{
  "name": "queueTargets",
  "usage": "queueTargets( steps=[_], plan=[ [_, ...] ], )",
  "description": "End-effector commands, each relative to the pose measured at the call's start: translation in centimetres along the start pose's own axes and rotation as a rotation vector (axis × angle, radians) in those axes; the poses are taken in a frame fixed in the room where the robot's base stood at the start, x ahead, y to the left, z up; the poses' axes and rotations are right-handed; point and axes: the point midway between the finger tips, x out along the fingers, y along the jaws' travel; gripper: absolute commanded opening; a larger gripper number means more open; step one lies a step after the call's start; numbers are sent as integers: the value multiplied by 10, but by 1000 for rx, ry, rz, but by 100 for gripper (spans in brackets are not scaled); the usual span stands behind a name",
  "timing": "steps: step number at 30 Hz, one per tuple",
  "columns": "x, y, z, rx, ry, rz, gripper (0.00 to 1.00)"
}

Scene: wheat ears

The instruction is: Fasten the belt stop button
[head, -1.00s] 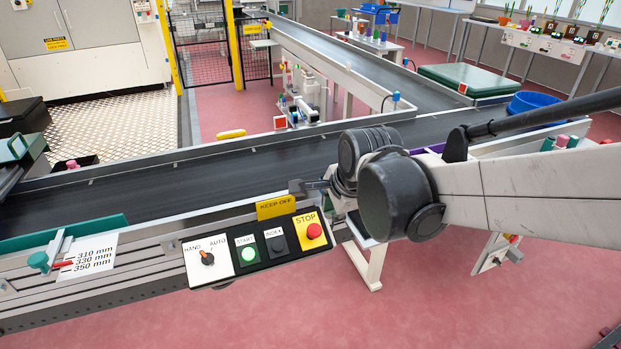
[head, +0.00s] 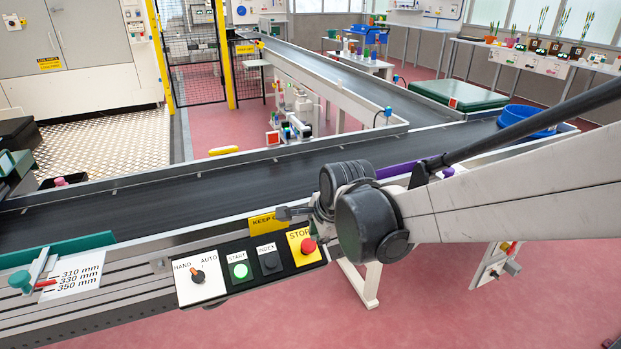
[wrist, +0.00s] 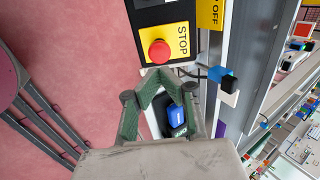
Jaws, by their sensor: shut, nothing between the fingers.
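The red round stop button (head: 308,245) sits on a yellow STOP plate at the right end of the black control panel (head: 290,265). In the wrist view the button (wrist: 159,52) is just beyond my fingertips, unobstructed. My gripper (head: 284,213) is in the head view just above and slightly left of the button, in front of the KEEP OFF sign. In the wrist view the green-grey fingers of my gripper (wrist: 163,72) meet at the tips and hold nothing. I see no clear contact with the button.
The panel also has a HAND/AUTO knob (head: 197,276), a lit green START button (head: 240,270) and a dark INDEX button (head: 270,262). The yellow KEEP OFF sign (head: 264,223) stands behind it. The dark conveyor belt (head: 200,183) runs behind. Open floor lies in front.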

Motion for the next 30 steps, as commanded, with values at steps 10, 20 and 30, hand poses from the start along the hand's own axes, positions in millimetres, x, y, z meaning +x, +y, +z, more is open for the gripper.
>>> queueTargets(
  steps=[10, 20, 30],
  plan=[
    [56, 1, 0, -1, 0, 0, 0],
    [73, 0, 0, -1, 0, 0, 0],
    [76, 0, 0, -1, 0, 0, 0]
  ],
)
